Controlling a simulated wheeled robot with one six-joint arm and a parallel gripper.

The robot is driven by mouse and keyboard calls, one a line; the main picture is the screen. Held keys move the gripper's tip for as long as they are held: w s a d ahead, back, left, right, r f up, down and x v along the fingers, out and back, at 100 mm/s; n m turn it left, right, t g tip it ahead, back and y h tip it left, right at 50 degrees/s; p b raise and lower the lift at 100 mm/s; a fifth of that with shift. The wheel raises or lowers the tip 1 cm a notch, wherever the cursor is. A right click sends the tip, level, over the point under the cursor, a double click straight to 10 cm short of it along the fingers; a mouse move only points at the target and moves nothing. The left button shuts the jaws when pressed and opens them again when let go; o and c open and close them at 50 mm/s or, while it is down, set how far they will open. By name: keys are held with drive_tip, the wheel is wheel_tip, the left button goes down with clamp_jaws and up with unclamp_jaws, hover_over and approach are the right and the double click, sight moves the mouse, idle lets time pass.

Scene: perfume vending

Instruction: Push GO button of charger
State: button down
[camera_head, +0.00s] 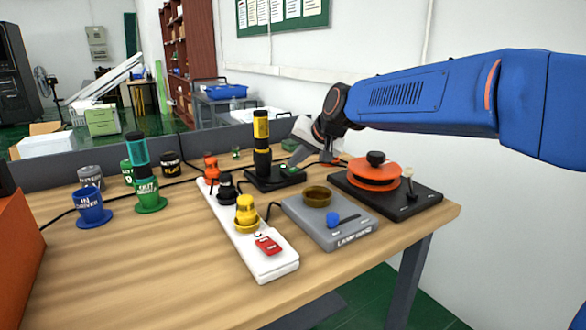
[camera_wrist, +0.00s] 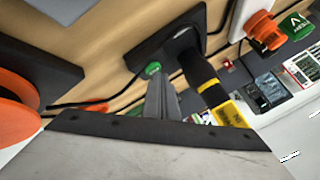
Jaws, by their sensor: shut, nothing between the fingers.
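The charger is a black base (camera_head: 267,181) with a black-and-yellow device (camera_head: 262,146) standing upright in it, at the back middle of the table. A small green button (camera_head: 284,168) sits on the right part of the base. In the wrist view, the green button (camera_wrist: 153,69) shows just beyond my fingertips, beside the black-and-yellow device (camera_wrist: 207,85). My gripper (camera_head: 294,163) is shut and empty, its tips pointing down close to the button. I cannot tell whether the tips touch it. The fingers (camera_wrist: 160,88) hide part of the base in the wrist view.
A black station with an orange disc (camera_head: 375,172) stands right of the charger, and a grey lamp box (camera_head: 328,219) in front. A white power strip (camera_head: 246,238) with plugs lies left. Cups and a teal device (camera_head: 137,150) are farther left.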

drive_tip(key=shift+r, duration=0.1)
idle(0.3)
drive_tip(key=shift+r, duration=0.75)
drive_tip(key=shift+r, duration=0.1)
wheel_tip(320, 180, up, 5)
drive_tip(key=shift+f, duration=0.1)
idle(0.4)
idle(0.5)
